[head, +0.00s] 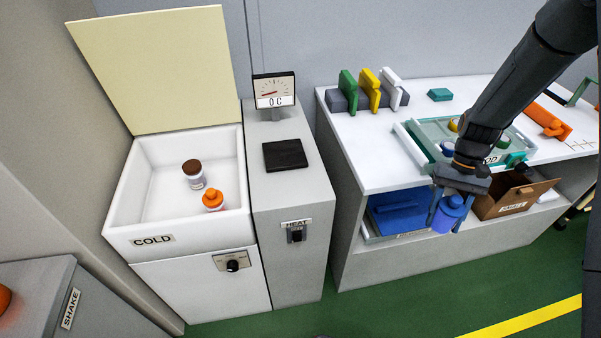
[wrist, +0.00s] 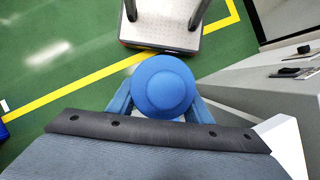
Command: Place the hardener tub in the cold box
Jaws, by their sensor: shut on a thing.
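My gripper (head: 448,208) is shut on a blue-lidded tub (head: 444,220) with a violet-blue body. It holds the tub upright in front of the right-hand bench. In the wrist view the round blue lid (wrist: 163,86) sits between the two fingers (wrist: 160,108). I cannot read a label on the tub. The white cold box (head: 212,232), marked COLD, stands at the left with its cream lid (head: 160,72) raised.
A grey heating cabinet (head: 292,195) with a black plate and a gauge stands between the cold box and the bench (head: 350,170). The bench holds a teal tray (head: 432,133) with several tubs. Blue bin (head: 400,212) and cardboard box (head: 505,205) are on its lower shelf.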

